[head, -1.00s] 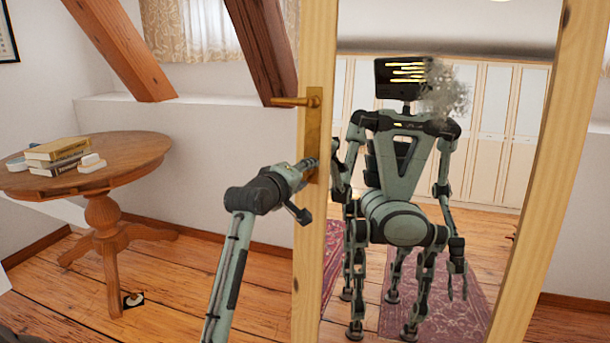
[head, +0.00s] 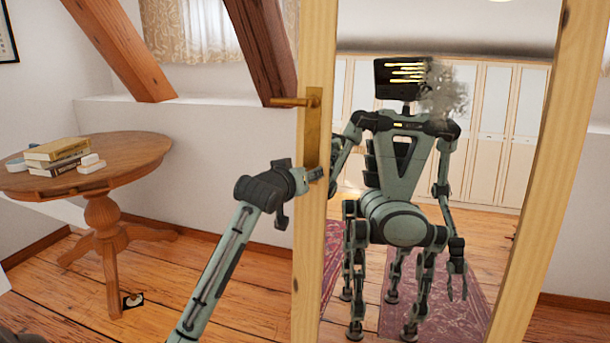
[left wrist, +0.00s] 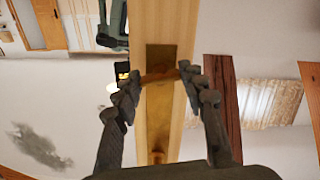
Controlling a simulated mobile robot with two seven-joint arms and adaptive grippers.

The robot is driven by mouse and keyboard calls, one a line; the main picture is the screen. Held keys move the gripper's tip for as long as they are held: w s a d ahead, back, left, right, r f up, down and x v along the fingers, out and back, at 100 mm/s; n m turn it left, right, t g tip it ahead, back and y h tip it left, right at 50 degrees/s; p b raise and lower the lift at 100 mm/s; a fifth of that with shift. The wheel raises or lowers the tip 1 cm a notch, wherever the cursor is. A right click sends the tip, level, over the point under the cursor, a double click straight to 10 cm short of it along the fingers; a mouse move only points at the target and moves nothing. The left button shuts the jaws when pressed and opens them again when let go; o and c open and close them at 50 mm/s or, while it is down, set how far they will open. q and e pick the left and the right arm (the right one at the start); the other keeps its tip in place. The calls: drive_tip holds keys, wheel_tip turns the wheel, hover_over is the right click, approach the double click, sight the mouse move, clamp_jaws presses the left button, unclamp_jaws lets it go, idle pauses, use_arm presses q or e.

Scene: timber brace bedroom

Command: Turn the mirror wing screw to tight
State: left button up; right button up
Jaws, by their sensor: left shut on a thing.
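A standing mirror (head: 420,280) in a pale wooden frame (head: 312,250) fills the right of the head view. A brass plate (head: 312,130) with a lever (head: 288,102) is on its left post. The wing screw shows in the left wrist view as a small brass piece (left wrist: 160,77) between my fingertips, in front of the plate. My left gripper (head: 316,173) is at the plate's lower end, its fingers shut on this screw. In the head view the gripper hides the screw. My right arm shows only as a reflection.
A round wooden table (head: 140,160) with several books (head: 55,150) stands at the left. Slanted timber braces (head: 120,50) and a curtain (head: 190,30) are behind. The plank floor (head: 180,275) between table and mirror is largely clear.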

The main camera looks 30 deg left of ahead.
use_arm(q)
drive_tip(key=shift+m, duration=0.5)
drive_tip(key=o, duration=1.2)
drive_tip(key=shift+c, duration=0.2)
drive_tip(key=shift+s, duration=0.1)
drive_tip(key=v, duration=1.2)
drive_tip(key=shift+d, duration=0.15)
